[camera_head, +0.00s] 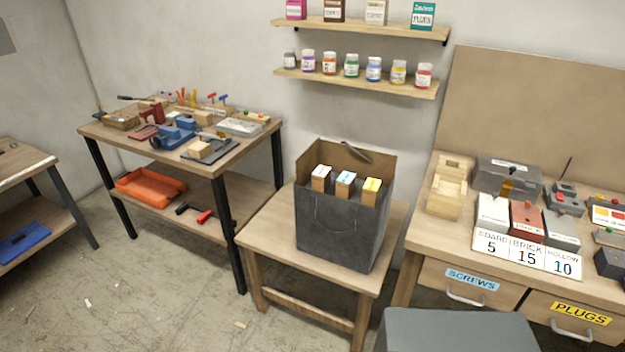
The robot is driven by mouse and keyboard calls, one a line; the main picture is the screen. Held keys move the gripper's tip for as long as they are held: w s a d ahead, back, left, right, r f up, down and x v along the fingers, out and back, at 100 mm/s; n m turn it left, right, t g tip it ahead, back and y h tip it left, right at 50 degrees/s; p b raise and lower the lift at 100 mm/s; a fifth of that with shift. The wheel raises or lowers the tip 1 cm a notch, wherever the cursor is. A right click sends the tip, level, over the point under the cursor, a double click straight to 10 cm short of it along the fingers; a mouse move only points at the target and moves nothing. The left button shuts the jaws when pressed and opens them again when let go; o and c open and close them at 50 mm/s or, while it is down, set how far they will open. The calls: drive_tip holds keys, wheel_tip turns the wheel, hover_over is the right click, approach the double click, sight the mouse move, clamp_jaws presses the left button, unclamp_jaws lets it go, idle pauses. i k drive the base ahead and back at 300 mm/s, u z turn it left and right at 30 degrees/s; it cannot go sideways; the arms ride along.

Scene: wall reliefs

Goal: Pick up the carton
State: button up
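No single thing is marked as the carton. Three slim brown cartons stand upright in an open dark grey bag (335,240) on a small wooden table (262,232). From left to right they are a white-topped carton (321,178), a blue-topped carton (344,184) and a yellow-topped carton (370,191). Their lower parts are hidden in the bag. Box-shaped packs also stand on the upper wall shelf (350,30): pink (296,9), brown (334,10), beige (376,12) and teal (423,14). My gripper is not in view.
A lower shelf (350,82) holds several jars. A tool-covered workbench (225,160) stands at left. At right, a drawer bench (425,240) carries blocks and number cards (526,255). Open floor (150,280) lies at front left, with small scraps on it.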

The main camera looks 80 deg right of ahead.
sight(322, 177)
drive_tip(key=z, duration=0.05)
drive_tip(key=k, duration=1.25)
drive_tip(key=z, duration=0.1)
